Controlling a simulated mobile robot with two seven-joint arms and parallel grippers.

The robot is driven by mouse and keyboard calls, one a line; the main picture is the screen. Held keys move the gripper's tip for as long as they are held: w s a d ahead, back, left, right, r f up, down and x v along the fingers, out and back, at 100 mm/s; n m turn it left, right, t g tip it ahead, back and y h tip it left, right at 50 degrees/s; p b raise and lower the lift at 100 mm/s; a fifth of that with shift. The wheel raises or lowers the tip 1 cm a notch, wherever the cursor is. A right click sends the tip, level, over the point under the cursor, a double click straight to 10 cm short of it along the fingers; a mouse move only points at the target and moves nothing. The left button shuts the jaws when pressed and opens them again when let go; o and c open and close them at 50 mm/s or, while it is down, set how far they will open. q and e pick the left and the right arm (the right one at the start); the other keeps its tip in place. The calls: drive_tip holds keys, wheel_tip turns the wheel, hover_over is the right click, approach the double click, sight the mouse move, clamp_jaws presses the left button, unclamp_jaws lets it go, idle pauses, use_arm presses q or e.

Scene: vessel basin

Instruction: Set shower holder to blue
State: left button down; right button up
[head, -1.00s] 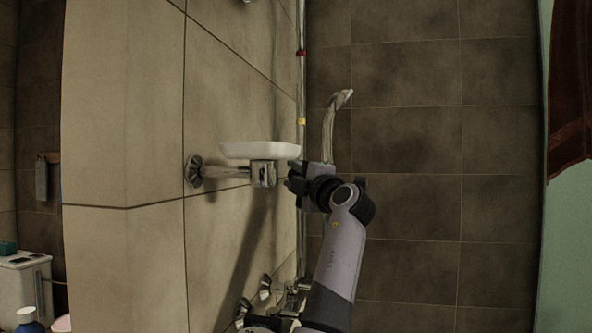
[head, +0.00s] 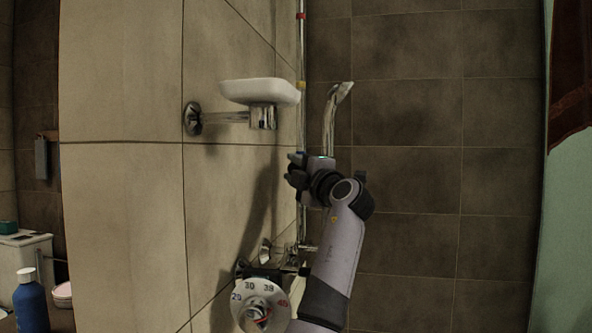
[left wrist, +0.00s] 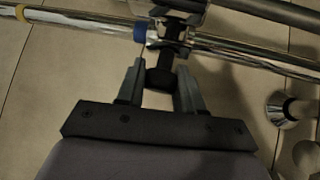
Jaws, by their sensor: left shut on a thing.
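The shower holder (left wrist: 168,40) sits on the chrome shower rail (left wrist: 235,48) in the left wrist view. A blue band (left wrist: 140,32) on the rail lies right beside the holder, at its left edge. A yellow band (left wrist: 21,12) lies farther left. My left gripper (left wrist: 160,80) is shut on the holder's dark knob (left wrist: 161,78). In the head view my left gripper (head: 298,170) is at the rail, below its yellow band (head: 301,86) and red band (head: 301,16). The shower head (head: 340,92) rises above the gripper. My right gripper is not visible.
A white soap dish (head: 260,92) on a chrome wall mount juts out left of the rail. A round numbered dial (head: 260,302) is below, near my left arm. A blue bottle (head: 30,302) stands at lower left.

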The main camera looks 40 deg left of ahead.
use_arm(q)
drive_tip(key=c, duration=0.8)
unclamp_jaws()
drive_tip(key=shift+s+a, duration=0.15)
drive_tip(key=shift+a, duration=0.05)
drive_tip(key=shift+d, duration=0.1)
drive_tip(key=shift+d+f, duration=0.1)
drive_tip(key=shift+d, duration=0.15)
drive_tip(key=b+v, duration=0.1)
drive_tip(key=v, duration=0.5)
drive_tip(key=shift+s+d, duration=0.15)
drive_tip(key=shift+d, duration=0.1)
drive_tip(key=shift+f, duration=0.1)
